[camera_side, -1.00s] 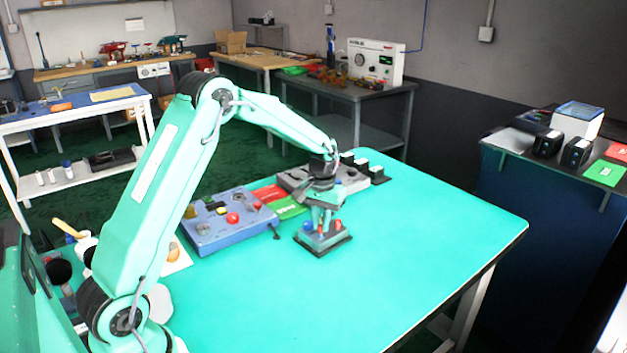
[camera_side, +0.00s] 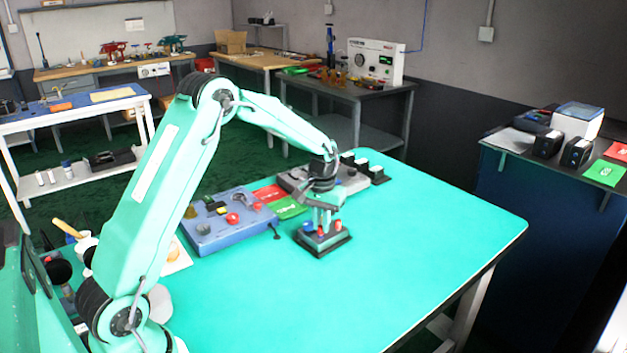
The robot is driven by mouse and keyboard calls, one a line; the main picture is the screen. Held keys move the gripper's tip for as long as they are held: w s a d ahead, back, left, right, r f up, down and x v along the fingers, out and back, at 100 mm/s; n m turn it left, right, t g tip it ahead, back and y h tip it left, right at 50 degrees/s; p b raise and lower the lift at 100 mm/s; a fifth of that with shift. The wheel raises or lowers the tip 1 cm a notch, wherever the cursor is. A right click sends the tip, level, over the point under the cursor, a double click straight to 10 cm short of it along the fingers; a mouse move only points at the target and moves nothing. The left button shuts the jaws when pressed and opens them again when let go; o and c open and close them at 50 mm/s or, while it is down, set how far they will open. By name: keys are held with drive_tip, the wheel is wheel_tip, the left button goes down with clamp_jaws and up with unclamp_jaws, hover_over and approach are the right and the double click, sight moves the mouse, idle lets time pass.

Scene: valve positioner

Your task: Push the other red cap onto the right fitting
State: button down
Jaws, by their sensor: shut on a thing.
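A small dark block (camera_side: 330,246) stands on the teal table, with a blue cap (camera_side: 308,227) at its left and two red spots on it. One red cap (camera_side: 320,231) shows near the middle, just under my fingers. The other red cap (camera_side: 337,226) shows at the right. My gripper (camera_side: 325,218) points down over the block and is shut on a red cap, seemingly the middle one. The fingers hide part of the block's top. I cannot tell whether the held cap is seated on a fitting.
A blue control box (camera_side: 228,222) with a red button lies left of the block. Green (camera_side: 289,208) and red (camera_side: 270,193) cards and a grey unit (camera_side: 350,180) with black parts lie behind. The table's front and right are clear.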

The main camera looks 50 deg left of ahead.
sight(321, 225)
drive_tip(key=shift+f, duration=0.6)
idle(0.5)
drive_tip(key=c, duration=1.3)
unclamp_jaws()
drive_tip(key=shift+c, duration=0.2)
drive_tip(key=shift+r, duration=0.1)
wheel_tip(321, 225, up, 7)
drive_tip(key=shift+r, duration=0.35)
